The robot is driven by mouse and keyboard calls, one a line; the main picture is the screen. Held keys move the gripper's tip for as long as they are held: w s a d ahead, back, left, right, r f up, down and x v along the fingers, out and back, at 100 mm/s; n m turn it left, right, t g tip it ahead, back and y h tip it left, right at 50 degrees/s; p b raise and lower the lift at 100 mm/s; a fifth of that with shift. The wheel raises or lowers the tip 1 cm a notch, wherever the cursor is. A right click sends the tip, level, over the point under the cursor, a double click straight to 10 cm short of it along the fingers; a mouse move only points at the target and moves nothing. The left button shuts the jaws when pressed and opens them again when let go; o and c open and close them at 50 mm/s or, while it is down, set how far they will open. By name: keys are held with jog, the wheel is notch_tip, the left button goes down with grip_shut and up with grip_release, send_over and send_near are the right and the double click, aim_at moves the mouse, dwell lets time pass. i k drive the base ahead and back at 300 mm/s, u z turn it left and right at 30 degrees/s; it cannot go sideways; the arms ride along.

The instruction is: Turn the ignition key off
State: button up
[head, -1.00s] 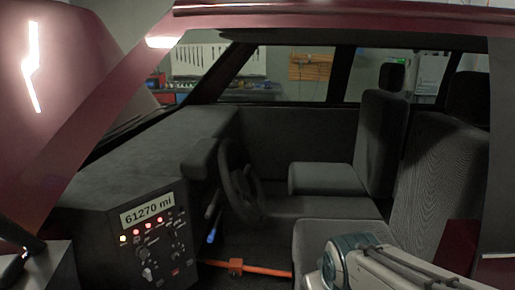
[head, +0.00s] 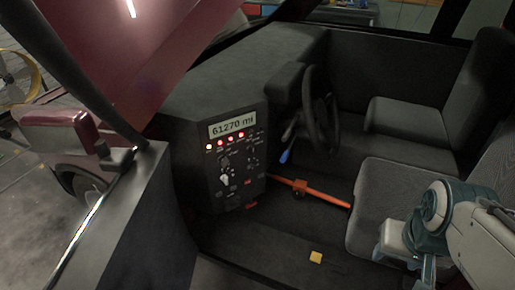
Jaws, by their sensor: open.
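The dark dash panel (head: 236,155) stands left of centre in the head view, with a lit "61270 mi" display on top. A small pale grey piece (head: 224,180) sits low on its left side among the knobs. It may be the ignition key, but it is too small to tell, and so is the way it is turned. My arm is at the right, over the near seat and well apart from the panel.
A steering wheel (head: 317,117) and a blue-tipped lever (head: 285,155) are right of the panel. An orange bar (head: 322,193) crosses the footwell. A yellow square (head: 316,257) lies on the sill. The near seat (head: 395,190) is beneath my arm. The door opening before the panel is clear.

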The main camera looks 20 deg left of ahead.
aim_at(222, 159)
jog(key=u, duration=1.3)
jog(key=k, duration=0.5)
jog(key=z, duration=1.05)
jog(key=i, duration=0.65)
jog(key=u, duration=0.75)
